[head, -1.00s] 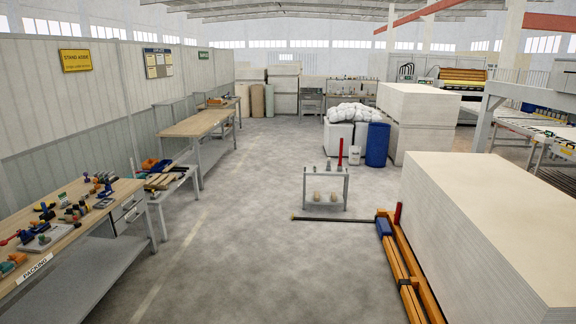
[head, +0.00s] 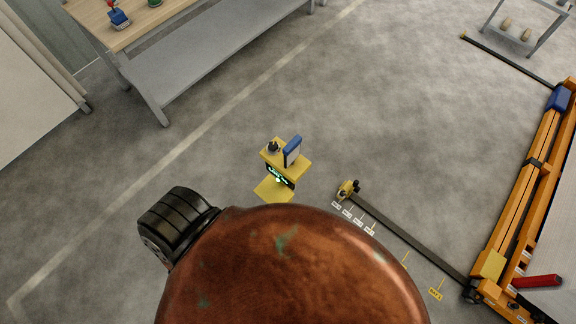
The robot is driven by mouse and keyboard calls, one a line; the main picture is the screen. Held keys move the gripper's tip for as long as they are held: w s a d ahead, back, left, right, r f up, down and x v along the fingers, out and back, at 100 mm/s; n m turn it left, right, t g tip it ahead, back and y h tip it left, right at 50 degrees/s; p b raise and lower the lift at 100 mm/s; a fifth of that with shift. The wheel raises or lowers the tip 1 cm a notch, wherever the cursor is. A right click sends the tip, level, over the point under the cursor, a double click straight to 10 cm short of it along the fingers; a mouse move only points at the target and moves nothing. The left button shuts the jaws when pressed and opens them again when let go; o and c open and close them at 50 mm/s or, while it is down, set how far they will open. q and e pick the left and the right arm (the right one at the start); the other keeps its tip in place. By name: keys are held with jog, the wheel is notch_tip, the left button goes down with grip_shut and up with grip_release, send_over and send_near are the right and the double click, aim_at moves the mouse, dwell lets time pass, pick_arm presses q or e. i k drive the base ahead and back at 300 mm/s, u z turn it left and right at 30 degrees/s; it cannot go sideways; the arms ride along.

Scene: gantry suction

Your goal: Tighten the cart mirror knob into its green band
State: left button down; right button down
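A small yellow stand (head: 288,165) stands on the floor near the middle of the head view. On its top are a small dark knob-like part (head: 273,147) and an upright panel with a blue edge (head: 292,150), possibly the mirror. A dark panel with green lit marks (head: 281,177) is on its near side. Whether these marks are the knob's green band, and where the knob sits relative to it, is too small to tell. Neither of my grippers is in view.
An orange gantry frame (head: 530,180) stands at the right, with a dark bar (head: 410,238) reaching left along the floor to a small brass-coloured fitting (head: 347,189). A workbench (head: 215,62) is at upper left. Grey floor between them is mostly clear.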

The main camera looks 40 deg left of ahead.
aim_at(272, 146)
jog(key=u, duration=1.6)
jog(key=k, duration=0.35)
jog(key=z, duration=0.25)
